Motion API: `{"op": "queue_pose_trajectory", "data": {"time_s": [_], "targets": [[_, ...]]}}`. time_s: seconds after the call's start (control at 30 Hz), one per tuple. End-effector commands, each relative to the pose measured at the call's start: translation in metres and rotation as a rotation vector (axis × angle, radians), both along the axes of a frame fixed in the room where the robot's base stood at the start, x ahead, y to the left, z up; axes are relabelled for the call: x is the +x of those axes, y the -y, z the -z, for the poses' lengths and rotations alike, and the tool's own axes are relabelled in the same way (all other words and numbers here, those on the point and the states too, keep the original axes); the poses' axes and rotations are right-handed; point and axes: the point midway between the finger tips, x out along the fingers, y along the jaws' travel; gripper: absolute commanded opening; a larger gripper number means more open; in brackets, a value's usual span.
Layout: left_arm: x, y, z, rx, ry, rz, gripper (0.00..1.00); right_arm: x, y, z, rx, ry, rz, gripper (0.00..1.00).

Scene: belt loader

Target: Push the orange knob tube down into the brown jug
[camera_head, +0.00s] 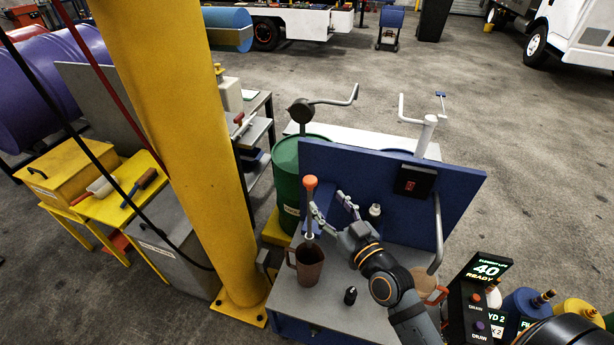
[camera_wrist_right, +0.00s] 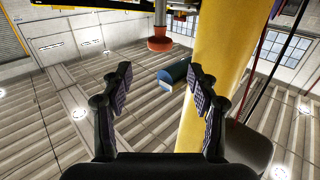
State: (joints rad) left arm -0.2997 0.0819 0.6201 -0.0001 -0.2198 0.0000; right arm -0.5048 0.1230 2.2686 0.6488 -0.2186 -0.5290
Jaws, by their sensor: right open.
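The orange knob (camera_head: 310,183) tops an upright grey tube (camera_head: 309,215). The tube's lower end is at the mouth of the brown jug (camera_head: 309,267), which stands upright on the grey bench top; how deep the tube reaches is hard to tell. My right gripper (camera_head: 328,204) is open and empty, just right of the tube and a little below the knob's height. In the right wrist view the orange knob (camera_wrist_right: 160,44) shows beyond the open fingertips (camera_wrist_right: 160,78), centred between them and not held. My left gripper is not in view.
A blue upright panel (camera_head: 400,200) stands behind my right gripper. A yellow pillar (camera_head: 185,150) rises on the left. A green drum (camera_head: 288,165) is behind the jug.

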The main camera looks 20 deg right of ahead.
Motion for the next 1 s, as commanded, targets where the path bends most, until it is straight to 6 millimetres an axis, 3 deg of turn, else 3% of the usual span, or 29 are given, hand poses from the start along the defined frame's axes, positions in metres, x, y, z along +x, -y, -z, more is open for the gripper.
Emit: {"op": "queue_pose_trajectory", "data": {"time_s": [0.5,0.87,1.0], "targets": [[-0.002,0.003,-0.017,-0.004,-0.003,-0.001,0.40,0.091,-0.017,-0.002,0.002,0.001,0.001,0.60],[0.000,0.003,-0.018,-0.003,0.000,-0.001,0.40,0.100,-0.019,0.000,0.001,0.000,0.001,0.60],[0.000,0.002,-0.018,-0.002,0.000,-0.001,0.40,0.100,-0.019,0.000,0.001,0.000,0.001,0.45]]}}
